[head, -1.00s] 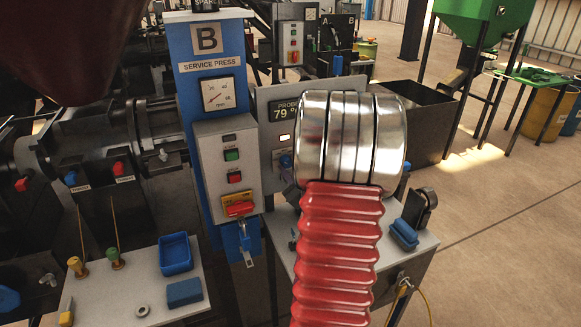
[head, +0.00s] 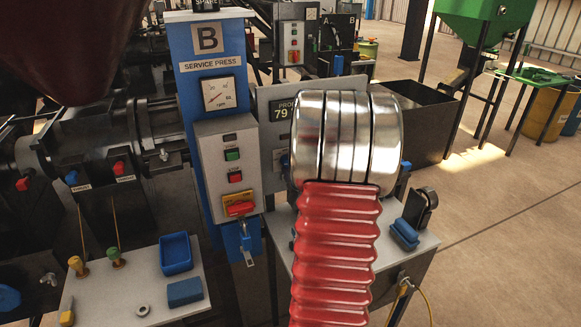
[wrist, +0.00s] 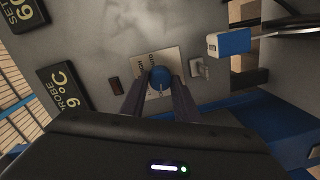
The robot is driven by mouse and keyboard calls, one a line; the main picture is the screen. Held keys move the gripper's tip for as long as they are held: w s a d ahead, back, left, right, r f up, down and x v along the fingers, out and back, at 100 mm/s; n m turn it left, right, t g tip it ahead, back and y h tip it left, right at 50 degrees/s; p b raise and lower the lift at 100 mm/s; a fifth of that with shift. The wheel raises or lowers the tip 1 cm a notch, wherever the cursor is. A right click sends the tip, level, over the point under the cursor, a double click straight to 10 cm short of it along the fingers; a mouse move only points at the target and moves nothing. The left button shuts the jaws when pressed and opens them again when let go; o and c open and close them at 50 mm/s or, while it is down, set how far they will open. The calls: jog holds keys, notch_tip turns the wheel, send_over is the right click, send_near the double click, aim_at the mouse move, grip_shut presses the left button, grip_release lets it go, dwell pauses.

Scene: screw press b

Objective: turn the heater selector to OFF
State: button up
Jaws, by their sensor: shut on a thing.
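The heater selector is a round blue knob (wrist: 160,77) on a pale label plate (wrist: 143,63) in the wrist view. My gripper (wrist: 160,86) has one finger on each side of the knob and is shut on it. A pale mark shows on the knob's near side, but the plate's lettering is too small to read surely. In the head view my arm's metal rings and red bellows cover the knob and fingers.
A small dark red lamp (wrist: 115,86) is left of the knob. A metal toggle (wrist: 199,68) and a blue-and-white block (wrist: 229,43) are close on the right. In the head view, a red switch (head: 239,208) is on the press box left of my arm.

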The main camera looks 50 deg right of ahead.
jog(key=shift+a+f, duration=0.1)
jog(key=shift+f, duration=0.1)
jog(key=o, duration=1)
jog(key=shift+r, duration=0.15)
jog(key=shift+o, duration=0.2)
